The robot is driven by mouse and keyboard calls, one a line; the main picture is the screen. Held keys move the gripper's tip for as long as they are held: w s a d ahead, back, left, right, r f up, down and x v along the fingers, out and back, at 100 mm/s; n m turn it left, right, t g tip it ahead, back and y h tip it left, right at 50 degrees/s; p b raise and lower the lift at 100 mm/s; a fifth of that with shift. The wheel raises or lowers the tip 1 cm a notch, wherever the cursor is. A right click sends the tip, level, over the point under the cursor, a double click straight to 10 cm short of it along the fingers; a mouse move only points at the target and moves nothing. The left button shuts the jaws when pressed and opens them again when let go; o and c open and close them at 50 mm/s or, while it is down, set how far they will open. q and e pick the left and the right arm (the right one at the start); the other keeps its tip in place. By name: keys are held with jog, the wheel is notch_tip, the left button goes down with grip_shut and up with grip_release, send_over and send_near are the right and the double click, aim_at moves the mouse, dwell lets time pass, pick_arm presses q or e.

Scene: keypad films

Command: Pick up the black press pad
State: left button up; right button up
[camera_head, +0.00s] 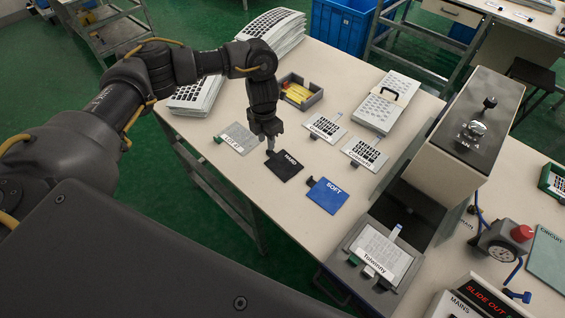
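The black press pad (287,168), with white lettering that seems to read HARD, lies on the pale table (235,170). My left gripper (270,146) points down at the pad's far left edge, where its small tab is. The fingertips are small and dark against the pad, so I cannot tell whether they touch the tab or how far apart they are. A blue pad (327,195) marked SOFT lies just to the right and nearer. My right gripper is not in view.
A grey plate (238,139) lies left of the black pad. Keypad films (364,153) and a tray with yellow pieces (299,92) lie beyond. A press machine (470,125) with a film in its bed (378,252) stands at the right.

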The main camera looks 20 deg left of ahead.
aim_at(267, 150)
pick_arm(q)
notch_tip(267, 150, down, 4)
jog(key=shift+w+f+p, duration=0.1)
jog(key=shift+f+p, duration=0.05)
jog(key=shift+p, duration=0.45)
jog(key=shift+c, duration=0.3)
grip_shut()
